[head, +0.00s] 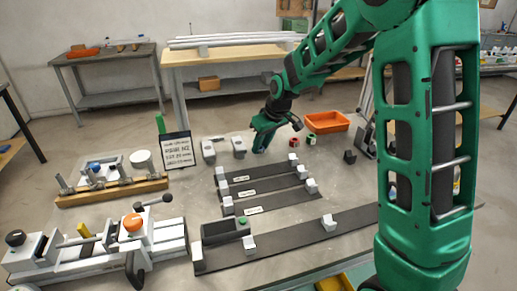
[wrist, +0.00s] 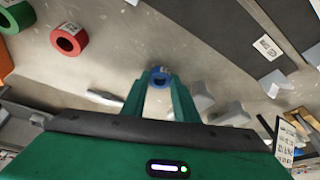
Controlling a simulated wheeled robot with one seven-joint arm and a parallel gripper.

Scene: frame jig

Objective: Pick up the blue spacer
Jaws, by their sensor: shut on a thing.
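The blue spacer (wrist: 159,77) is a small ring with a hole, seen between the fingertips of my gripper (wrist: 160,86) in the wrist view. My gripper is shut on it. In the head view my gripper (head: 262,143) points down near the middle of the table, and the spacer is hidden there. I cannot tell whether the spacer touches the table.
A red spacer (head: 293,143) and a green spacer (head: 311,139) sit right of my gripper, before an orange tray (head: 327,130). A grey holder (head: 222,148) and a sign (head: 177,150) stand to the left. Dark strips with white blocks (head: 262,185) lie in front.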

